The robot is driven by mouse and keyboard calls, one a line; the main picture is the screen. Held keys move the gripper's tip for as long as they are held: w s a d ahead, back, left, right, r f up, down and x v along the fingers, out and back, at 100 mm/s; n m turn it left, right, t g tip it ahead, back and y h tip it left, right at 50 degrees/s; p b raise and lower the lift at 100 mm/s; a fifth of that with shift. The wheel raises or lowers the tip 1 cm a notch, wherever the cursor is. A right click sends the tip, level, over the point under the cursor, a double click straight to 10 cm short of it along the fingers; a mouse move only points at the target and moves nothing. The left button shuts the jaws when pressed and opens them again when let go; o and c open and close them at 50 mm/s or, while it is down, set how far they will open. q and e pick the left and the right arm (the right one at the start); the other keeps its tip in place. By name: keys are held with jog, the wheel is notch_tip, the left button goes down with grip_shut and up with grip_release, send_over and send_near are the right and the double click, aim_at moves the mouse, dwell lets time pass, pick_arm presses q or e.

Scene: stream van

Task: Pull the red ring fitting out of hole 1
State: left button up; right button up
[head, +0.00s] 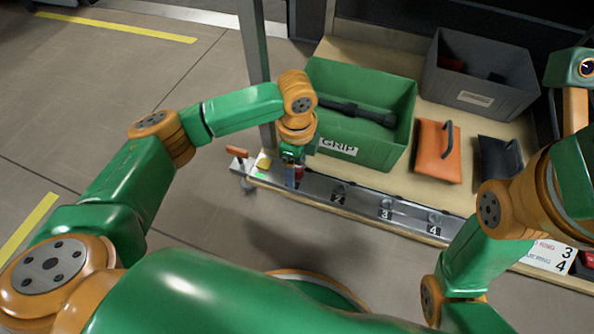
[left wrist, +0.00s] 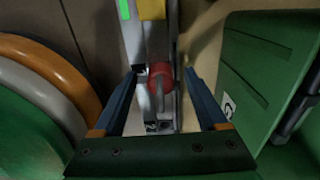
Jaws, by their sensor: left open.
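The red ring fitting (left wrist: 160,75) stands at the near-left end of the metal rail (head: 360,203), with a grey part showing beside its red body in the left wrist view. In the head view only a bit of red (head: 299,170) shows beside my gripper. My left gripper (head: 293,173) points down over that end of the rail. It is open, with one blue finger on each side of the fitting in the left wrist view (left wrist: 161,74); I cannot tell whether they touch it. Hole 1 is hidden under the fitting and gripper. My right gripper is not visible.
A green bin (head: 385,150) marked GRIP stands close behind the rail. A grey bin (head: 480,98), an orange case (head: 437,152) and a dark case (head: 498,162) are farther right. Rail positions 2, 3 and 4 look empty. An orange-handled tool (head: 238,152) lies at the left end.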

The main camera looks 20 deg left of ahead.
pick_arm(q)
jog(key=shift+f, duration=0.1)
grip_shut()
dwell(0.4)
jog(key=shift+r+p, duration=1.5)
jog(key=shift+p, duration=0.65)
notch_tip(320, 180, up, 3)
jog(key=p, duration=0.4)
jog(key=shift+r, duration=0.15)
